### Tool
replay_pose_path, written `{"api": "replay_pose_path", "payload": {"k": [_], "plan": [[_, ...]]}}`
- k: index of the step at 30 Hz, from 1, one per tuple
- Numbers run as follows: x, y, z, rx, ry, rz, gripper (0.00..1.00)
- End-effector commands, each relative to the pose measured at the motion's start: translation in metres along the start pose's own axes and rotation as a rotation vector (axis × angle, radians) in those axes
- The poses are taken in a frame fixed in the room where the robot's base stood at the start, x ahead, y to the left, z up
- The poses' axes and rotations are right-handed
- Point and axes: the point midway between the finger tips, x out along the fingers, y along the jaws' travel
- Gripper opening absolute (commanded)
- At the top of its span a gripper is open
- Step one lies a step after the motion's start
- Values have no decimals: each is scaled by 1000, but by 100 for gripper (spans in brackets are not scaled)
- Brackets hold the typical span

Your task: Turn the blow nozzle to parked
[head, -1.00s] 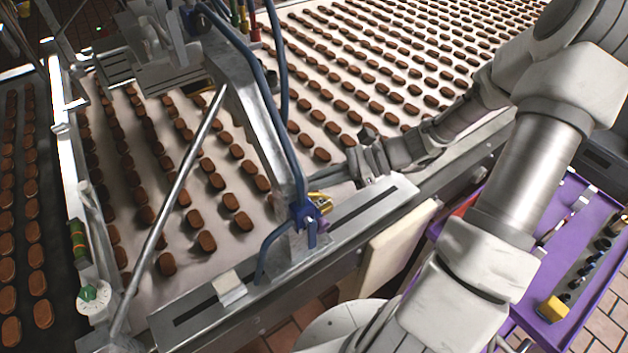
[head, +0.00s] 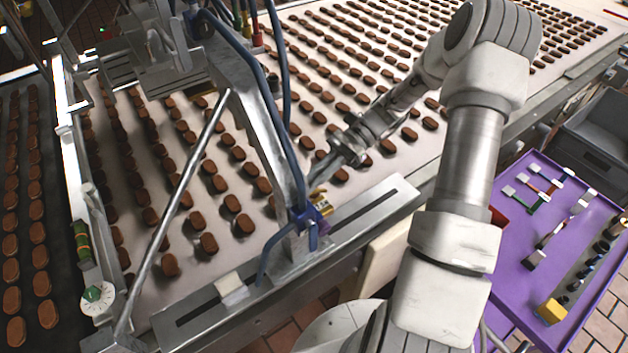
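A small brass-yellow piece (head: 318,196), which looks like the blow nozzle, sits beside a blue fitting (head: 309,222) with a purple part, low on the metal bracket above the slotted rail. Its exact setting is too small to read. My gripper (head: 316,181) reaches in from the upper right, with its fingertips just above and close to the brass piece. I cannot tell whether they touch it, nor whether the fingers are open or shut. The bracket and blue hoses stand directly left of the fingertips.
Rows of brown biscuits cover the pale belt (head: 380,170) behind and below my gripper. The slotted metal rail (head: 370,208) runs along the belt's near edge. A white dial (head: 97,298) stands at left. A purple cart (head: 510,290) with tools is at right.

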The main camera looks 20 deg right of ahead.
Motion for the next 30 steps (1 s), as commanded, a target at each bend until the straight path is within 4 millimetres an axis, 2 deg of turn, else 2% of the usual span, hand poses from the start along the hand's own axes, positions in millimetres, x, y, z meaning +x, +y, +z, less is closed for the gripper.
{"api": "replay_pose_path", "payload": {"k": [30], "plan": [[10,-22,6,-357,1,860,0]]}}
